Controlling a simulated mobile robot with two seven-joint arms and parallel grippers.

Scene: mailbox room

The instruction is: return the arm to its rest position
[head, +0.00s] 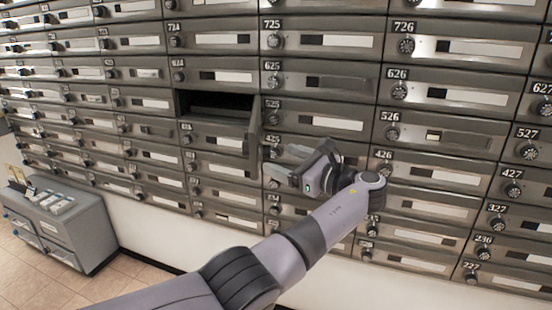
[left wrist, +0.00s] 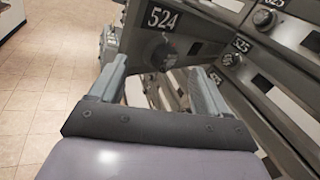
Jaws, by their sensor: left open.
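My left arm comes in from the lower left in the head view. Its gripper (head: 290,168) is in front of the mailbox wall, beside the open mailbox door (head: 252,125). In the left wrist view the gripper (left wrist: 160,85) has its two fingers apart with nothing between them. Beyond the fingers is a door with the number plate 524 (left wrist: 161,18) and a round dial under it. The open mailbox (head: 215,104) shows a dark inside in the head view. I cannot tell whether the gripper touches the door. My right gripper is not in view.
Rows of metal mailboxes with dials, such as number 726 (head: 455,47), fill the wall. A grey cabinet (head: 62,222) with items on top stands at the lower left. Tiled floor (head: 140,280) shows clear near it.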

